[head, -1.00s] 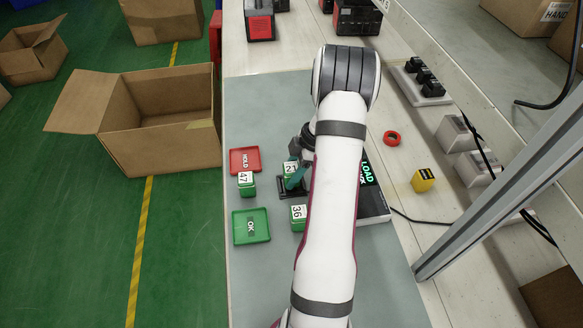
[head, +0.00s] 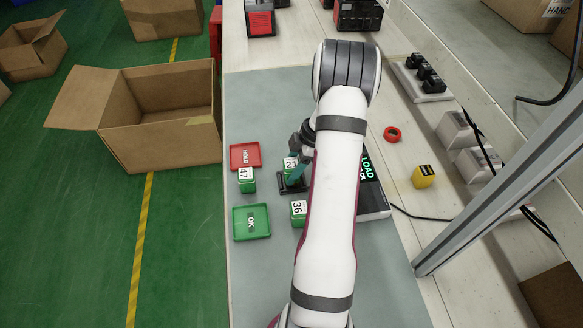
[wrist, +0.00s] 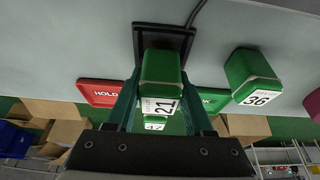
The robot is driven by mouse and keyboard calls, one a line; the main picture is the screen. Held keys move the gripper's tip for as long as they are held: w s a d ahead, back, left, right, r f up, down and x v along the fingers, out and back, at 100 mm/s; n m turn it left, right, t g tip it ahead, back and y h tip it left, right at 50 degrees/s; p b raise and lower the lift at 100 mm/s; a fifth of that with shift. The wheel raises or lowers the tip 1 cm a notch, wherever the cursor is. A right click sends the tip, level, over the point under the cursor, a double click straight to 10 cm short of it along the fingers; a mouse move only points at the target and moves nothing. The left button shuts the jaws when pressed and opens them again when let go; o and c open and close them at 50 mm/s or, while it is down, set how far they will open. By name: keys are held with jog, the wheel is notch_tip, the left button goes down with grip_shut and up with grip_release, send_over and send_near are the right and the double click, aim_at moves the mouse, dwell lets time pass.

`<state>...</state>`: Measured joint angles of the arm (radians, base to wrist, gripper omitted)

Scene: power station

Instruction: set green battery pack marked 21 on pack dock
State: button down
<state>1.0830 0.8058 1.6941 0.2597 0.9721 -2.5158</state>
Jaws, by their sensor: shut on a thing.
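The green battery pack marked 21 (head: 290,164) is between my gripper's teal fingers, upright, at the black pack dock (head: 284,188). In the wrist view the pack (wrist: 161,70) is held between the fingertips of my gripper (wrist: 160,84), with the square dock (wrist: 140,42) just behind its far end. I cannot tell whether the pack's base touches the dock. In the head view my gripper (head: 298,170) comes in from the right, partly hidden by my arm.
Pack 47 (head: 247,186) stands left of the dock and pack 36 (head: 299,221) in front of it. A red HOLD tray (head: 236,160) and a green OK tray (head: 239,230) lie at left. A display reading LOAD (head: 369,168) stands close right of the dock.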

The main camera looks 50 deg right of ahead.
jog(key=shift+f, duration=0.6)
jog(key=shift+c, duration=1)
grip_release()
jog(key=v, duration=1.6)
jog(key=w+a+r+m+g, duration=0.1)
jog(key=w+a+r+m, duration=0.2)
jog(key=a, duration=1)
jog(key=w+a+r+m+g, duration=0.1)
jog(key=a+r+m, duration=0.3)
jog(key=a, duration=0.8)
jog(key=s+a+f+m+g+h, duration=0.1)
jog(key=s+a+f+m, duration=0.1)
jog(key=s+a+m, duration=0.5)
jog(key=s+a, duration=0.6)
jog(key=a, duration=0.1)
jog(key=shift+a+m, duration=0.3)
